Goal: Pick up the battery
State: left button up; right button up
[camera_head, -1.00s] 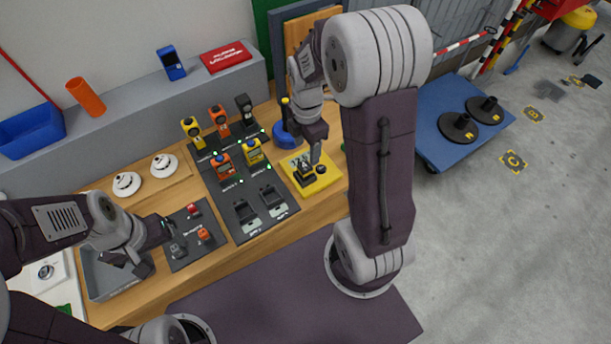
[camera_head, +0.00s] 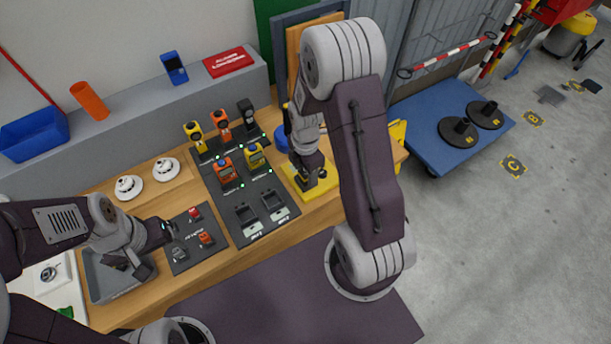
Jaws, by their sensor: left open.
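My right gripper (camera_head: 307,182) points down over a yellow tray (camera_head: 297,190), at a small dark object there. The arm hides most of that spot, so its jaws are unclear.
A dark charging board (camera_head: 240,221) holds orange and yellow handheld devices and two empty-looking cradles. Two white round detectors (camera_head: 129,187) stand behind the pad. A grey bin (camera_head: 103,282) lies under my left arm. A raised grey ledge runs behind the bench.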

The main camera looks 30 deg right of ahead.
jog(key=shift+d, duration=0.1)
grip_shut()
jog(key=shift+r, duration=0.1)
jog(key=r, duration=0.4)
jog(key=shift+d+r, duration=0.15)
jog(key=shift+d, duration=0.15)
jog(key=s+d+r+b, duration=0.1)
jog(key=s+d+r, duration=0.4)
jog(key=d, duration=0.4)
jog(key=shift+d+r, duration=0.4)
jog(key=shift+r, duration=0.45)
